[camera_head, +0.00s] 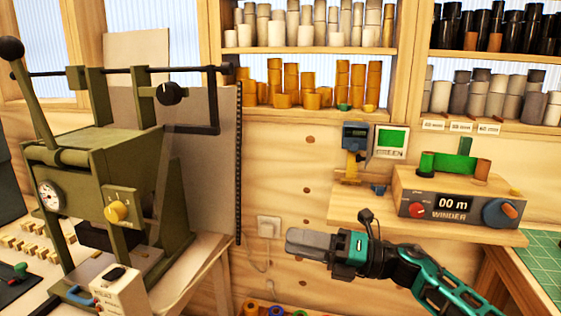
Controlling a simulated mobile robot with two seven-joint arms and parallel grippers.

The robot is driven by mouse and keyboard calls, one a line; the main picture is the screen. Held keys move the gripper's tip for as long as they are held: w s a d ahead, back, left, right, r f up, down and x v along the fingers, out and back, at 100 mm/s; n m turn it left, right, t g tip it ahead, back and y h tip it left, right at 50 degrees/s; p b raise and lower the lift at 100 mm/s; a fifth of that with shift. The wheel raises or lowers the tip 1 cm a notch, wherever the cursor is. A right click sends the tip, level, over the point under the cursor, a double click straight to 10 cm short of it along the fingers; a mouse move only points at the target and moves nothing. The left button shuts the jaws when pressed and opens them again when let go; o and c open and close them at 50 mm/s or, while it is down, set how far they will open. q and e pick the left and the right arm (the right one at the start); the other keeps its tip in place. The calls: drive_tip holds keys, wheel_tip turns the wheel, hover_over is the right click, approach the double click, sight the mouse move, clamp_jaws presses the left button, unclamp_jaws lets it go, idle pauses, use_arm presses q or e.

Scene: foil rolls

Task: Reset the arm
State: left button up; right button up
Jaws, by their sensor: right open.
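My right arm (425,278), teal and black, comes in from the lower right. Its right gripper (300,243) points left, in front of the wooden wall and below the small wall shelf. The gripper is open, and I see nothing held in it. The grey fingers overlap from this angle, so the gap between them is hard to see. My left gripper is not in view.
A green press machine (95,165) with a long lever stands on the left bench. A winder (455,203) sits on the wall shelf (420,226) above my right arm. A green cutting mat (545,258) lies at right. Shelves of rolls (300,85) line the wall.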

drive_tip(key=s+d+f+m+t+h, duration=0.3)
drive_tip(key=f+m+t+h, duration=0.35)
drive_tip(key=m, duration=0.65)
drive_tip(key=s+d+f+m+t+h, duration=0.35)
drive_tip(key=f+m+t, duration=0.45)
drive_tip(key=m, duration=0.5)
drive_tip(key=s+d+f+m+g+h, duration=0.3)
drive_tip(key=s+f+m, duration=0.3)
drive_tip(key=s+f, duration=0.2)
drive_tip(key=s+d+f+m+g+h, duration=0.4)
drive_tip(key=s+f+m, duration=0.2)
drive_tip(key=s+f, duration=0.1)
drive_tip(key=shift+s+d+f, duration=0.2)
drive_tip(key=shift+s+f, duration=0.15)
